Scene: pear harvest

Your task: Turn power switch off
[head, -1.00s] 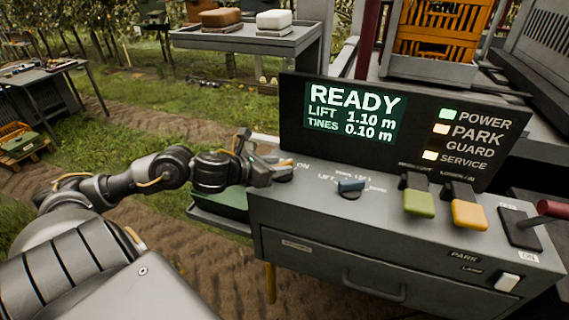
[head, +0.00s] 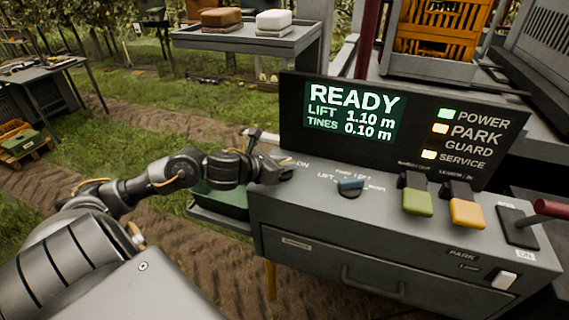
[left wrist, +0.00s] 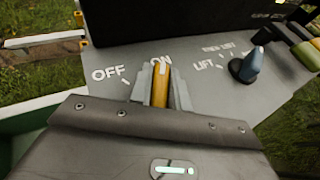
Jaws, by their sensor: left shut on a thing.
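The power switch is a knob with a yellow-orange handle (left wrist: 160,87), on the panel's left end between the OFF and ON labels. Its handle points at ON in the left wrist view. My left gripper (left wrist: 161,93) is shut on this handle, one finger along each side. In the head view the left gripper (head: 280,170) covers most of the knob. The display (head: 352,112) reads READY, LIFT 1.10 m, TINES 0.10 m. The POWER lamp (head: 446,114) is lit green. My right gripper is not in view.
A blue lift knob (head: 351,186) stands right of the switch; it also shows in the left wrist view (left wrist: 247,66). Green (head: 418,202) and yellow (head: 467,213) levers and a red-handled lever (head: 553,208) are farther right. The display housing rises behind the knobs.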

